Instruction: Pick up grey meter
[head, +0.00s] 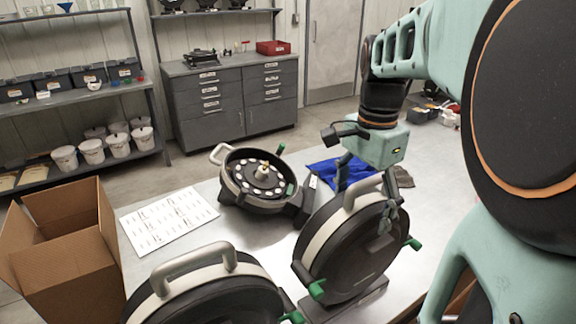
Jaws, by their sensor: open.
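Three seed meters with dark round housings, pale grey bands and green levers are on the metal table. The right meter (345,250) stands upright on a dark base, its grey handle on top. My gripper (366,194) points down at this handle, open, with a teal finger showing on either side of it. I cannot tell whether the fingers touch it. The front meter (205,300) also has a grey handle on top and is cut off by the bottom edge. The back meter (262,178) lies tilted, showing a dark disc with pale round spots. Which one the task calls grey is unclear.
An open cardboard box (65,245) is at the left. A white printed sheet (168,218) lies on the table (265,238) by the back meter. A blue cloth (325,172) lies behind the right meter. Shelves with white buckets (92,150) and a grey cabinet (235,105) stand behind.

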